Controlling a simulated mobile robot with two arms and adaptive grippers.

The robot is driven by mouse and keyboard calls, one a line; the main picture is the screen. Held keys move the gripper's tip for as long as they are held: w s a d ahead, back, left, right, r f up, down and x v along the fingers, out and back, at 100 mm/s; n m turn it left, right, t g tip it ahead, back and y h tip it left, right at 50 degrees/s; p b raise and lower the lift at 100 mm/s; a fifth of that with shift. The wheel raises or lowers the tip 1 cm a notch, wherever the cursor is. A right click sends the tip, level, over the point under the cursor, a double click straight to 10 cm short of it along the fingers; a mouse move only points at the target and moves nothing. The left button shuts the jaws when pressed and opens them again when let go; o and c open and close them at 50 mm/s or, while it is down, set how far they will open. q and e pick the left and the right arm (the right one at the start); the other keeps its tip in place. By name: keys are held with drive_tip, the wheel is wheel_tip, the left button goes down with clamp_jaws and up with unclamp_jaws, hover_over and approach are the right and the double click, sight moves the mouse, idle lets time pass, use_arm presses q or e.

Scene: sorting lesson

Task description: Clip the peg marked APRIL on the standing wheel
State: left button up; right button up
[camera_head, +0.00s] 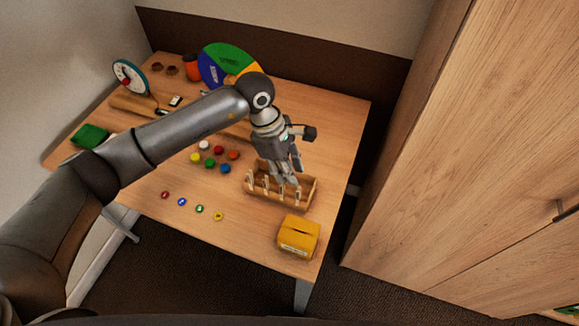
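The standing wheel (226,60) is at the back of the table, a disc with blue, green and orange-yellow sectors; my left arm covers its lower part. Several pale pegs (266,182) stand in a wooden rack (254,196) at the front right. Their marks are too small to read, so I cannot tell which one is APRIL. My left gripper (285,181) points down over the rack with its fingertips at the pegs. I cannot tell whether it is shut on one. My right gripper is not in view.
A yellow slotted box (299,237) stands right in front of the rack. Several coloured discs (210,163) lie left of the rack, with small tokens (182,201) nearer the front edge. A dial (130,77), an orange cup (192,68) and a green cloth-like item (90,135) are farther left.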

use_arm(q)
drive_tip(key=b+x, duration=0.3)
drive_tip(key=x, duration=0.3)
drive_tip(key=shift+s+d+f+b, duration=0.1)
drive_tip(key=shift+d+f+b, duration=0.1)
drive_tip(key=shift+f+b, duration=0.45)
drive_tip(key=shift+r, duration=0.2)
drive_tip(key=shift+r, duration=0.1)
clamp_jaws()
drive_tip(key=shift+r, duration=0.1)
drive_tip(key=shift+r+p, duration=0.9)
drive_tip(key=shift+r, duration=1.5)
